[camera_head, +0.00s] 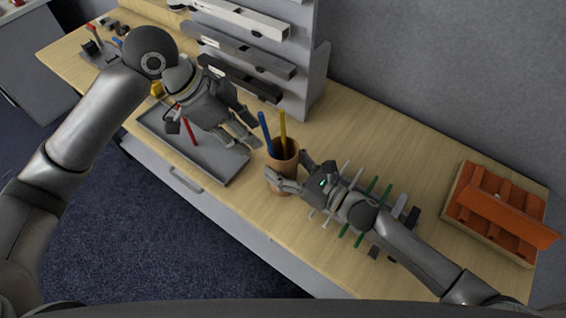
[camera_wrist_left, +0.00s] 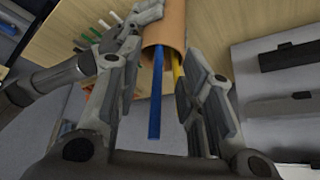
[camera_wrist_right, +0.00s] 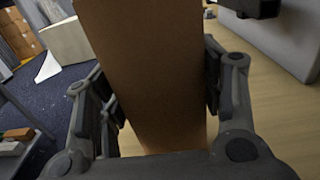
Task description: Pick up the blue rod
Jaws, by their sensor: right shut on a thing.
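The blue rod (camera_head: 266,131) leans out of a brown cup (camera_head: 282,158), beside a yellow rod (camera_head: 283,128). My right gripper (camera_head: 287,176) is shut on the cup, with a finger on each side. The cup fills the middle of the right wrist view (camera_wrist_right: 145,70). My left gripper (camera_head: 254,128) is open and empty, just left of the rods and pointing toward them. In the left wrist view the blue rod (camera_wrist_left: 156,95) shows between its spread fingers, not gripped. The lower ends of both rods are hidden in the cup.
A grey tray (camera_head: 228,167) with a red rod (camera_head: 188,130) lies below my left gripper. A grey rack (camera_head: 300,85) with dark bars stands behind. Green and grey sticks (camera_head: 372,188) lie beneath my right arm. An orange crate (camera_head: 505,212) sits at the right.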

